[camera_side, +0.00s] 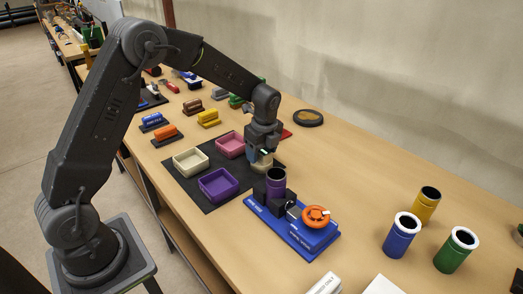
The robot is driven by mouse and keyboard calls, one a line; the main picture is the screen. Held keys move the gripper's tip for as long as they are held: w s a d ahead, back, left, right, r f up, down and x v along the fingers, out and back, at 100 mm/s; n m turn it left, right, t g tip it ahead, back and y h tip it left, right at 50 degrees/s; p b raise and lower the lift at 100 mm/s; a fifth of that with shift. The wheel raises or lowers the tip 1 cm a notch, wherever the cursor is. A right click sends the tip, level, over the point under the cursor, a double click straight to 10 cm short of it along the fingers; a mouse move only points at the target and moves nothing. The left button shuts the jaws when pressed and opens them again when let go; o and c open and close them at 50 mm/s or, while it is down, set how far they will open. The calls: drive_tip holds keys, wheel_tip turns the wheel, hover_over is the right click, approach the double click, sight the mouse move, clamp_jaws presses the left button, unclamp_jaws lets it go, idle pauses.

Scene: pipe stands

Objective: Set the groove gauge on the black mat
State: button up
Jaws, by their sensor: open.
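The black mat (184,183) lies on the wooden bench and carries several small open trays. An orange round tool (316,215), which looks like the groove gauge, rests on the right part of a blue stand base (295,236). A dark purple pipe (276,182) stands upright in a black holder on the same base. My gripper (264,152) is open and points down over the right side of the mat, above and partly hiding a cream tray. It is behind the pipe and apart from the orange tool. Its fingertips are hard to make out.
On the mat are a cream tray (190,162), a pink tray (231,145) and a purple tray (218,185). Blue (401,236), green (456,250) and yellow (426,206) pipes stand at right. A black round dish (308,118) lies behind. Bench between stand and pipes is clear.

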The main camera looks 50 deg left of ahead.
sight(265, 152)
drive_tip(key=s+d+r+n+t, duration=0.1)
drive_tip(key=s+d+r+n, duration=0.15)
drive_tip(key=r, duration=0.65)
drive_tip(key=s+d+r+n, duration=0.1)
drive_tip(key=s+r, duration=0.2)
drive_tip(key=r, duration=0.5)
drive_tip(key=s+d+n+t, duration=0.2)
drive_tip(key=s+n, duration=0.5)
drive_tip(key=s, duration=0.4)
drive_tip(key=s+d+r+n+t+h, duration=0.1)
drive_tip(key=s+d+n+t, duration=0.1)
drive_tip(key=s+n, duration=0.5)
drive_tip(key=s, duration=0.3)
drive_tip(key=shift+s+d+t, duration=0.2)
drive_tip(key=shift+s+t, duration=0.1)
drive_tip(key=shift+s, duration=0.05)
drive_tip(key=shift+o, duration=0.2)
drive_tip(key=shift+n, duration=0.25)
drive_tip(key=o, duration=0.7)
drive_tip(key=shift+c, duration=0.2)
